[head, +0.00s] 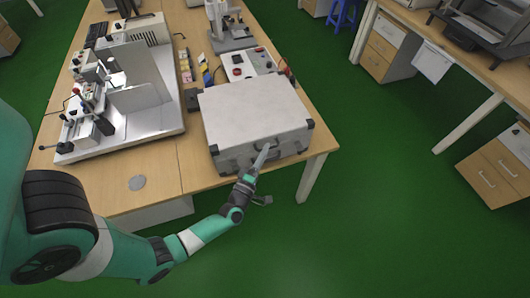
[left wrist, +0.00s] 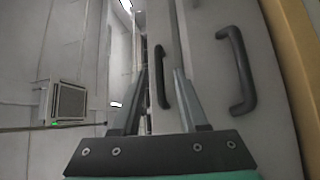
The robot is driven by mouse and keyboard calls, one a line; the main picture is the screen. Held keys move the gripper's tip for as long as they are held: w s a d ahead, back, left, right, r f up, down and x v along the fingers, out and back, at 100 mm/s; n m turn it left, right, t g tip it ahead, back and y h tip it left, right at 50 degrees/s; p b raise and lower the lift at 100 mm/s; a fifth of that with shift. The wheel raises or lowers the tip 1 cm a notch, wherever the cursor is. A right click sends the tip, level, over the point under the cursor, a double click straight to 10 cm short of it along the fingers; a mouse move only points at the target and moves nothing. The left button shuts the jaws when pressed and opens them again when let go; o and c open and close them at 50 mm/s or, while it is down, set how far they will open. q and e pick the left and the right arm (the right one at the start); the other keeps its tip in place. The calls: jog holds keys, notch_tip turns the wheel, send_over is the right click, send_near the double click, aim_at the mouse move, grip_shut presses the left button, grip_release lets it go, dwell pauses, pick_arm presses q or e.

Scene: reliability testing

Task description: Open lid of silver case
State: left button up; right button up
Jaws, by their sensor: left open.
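The silver case (head: 255,105) stands on the wooden table near its right front corner, with its lid shut. Black corner pieces and a dark handle show on its front. My left gripper (head: 267,146) is at the front face, its fingers pointing at the case. In the left wrist view the open gripper (left wrist: 160,72) has a black grip on the lid part (left wrist: 160,80) between its fingers. Whether the fingers touch the case is unclear. My right gripper is not in view.
A grey machine (head: 130,120) stands on the table left of the case. A control box with red buttons (head: 245,65) and a microscope-like device (head: 230,30) are behind it. Green floor lies to the right.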

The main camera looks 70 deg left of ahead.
pick_arm(q)
jog(key=shift+w+a, duration=0.2)
jog(key=shift+a, duration=0.05)
grip_shut()
jog(key=shift+r, duration=0.1)
dwell(1.2)
